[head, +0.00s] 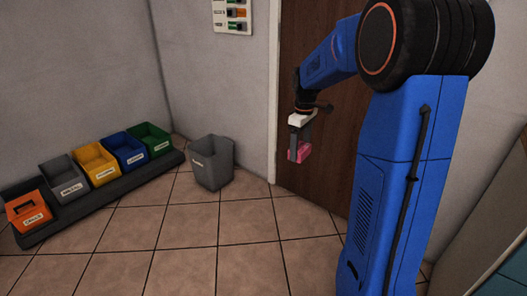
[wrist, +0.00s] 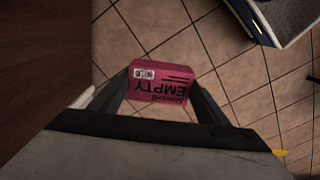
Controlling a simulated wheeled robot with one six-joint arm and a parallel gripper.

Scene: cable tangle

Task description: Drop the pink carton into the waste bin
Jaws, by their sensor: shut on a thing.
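The pink carton (head: 304,152) is held in my gripper (head: 299,145), in front of the brown door and above the floor. In the wrist view the carton (wrist: 160,84) sits between the two fingers of my gripper (wrist: 160,92), with upside-down "EMPTY" lettering facing the camera. The fingers are shut on its sides. The grey waste bin (head: 212,163) stands on the floor left of my gripper in the head view, apart from it. Its inside is mostly hidden.
A row of open bins stands on a dark base along the left wall: orange (head: 28,213), grey (head: 64,178), yellow (head: 95,164), blue (head: 124,148) and green (head: 149,139). A brown door (head: 315,95) is behind my arm. The tiled floor (head: 190,240) in front is clear.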

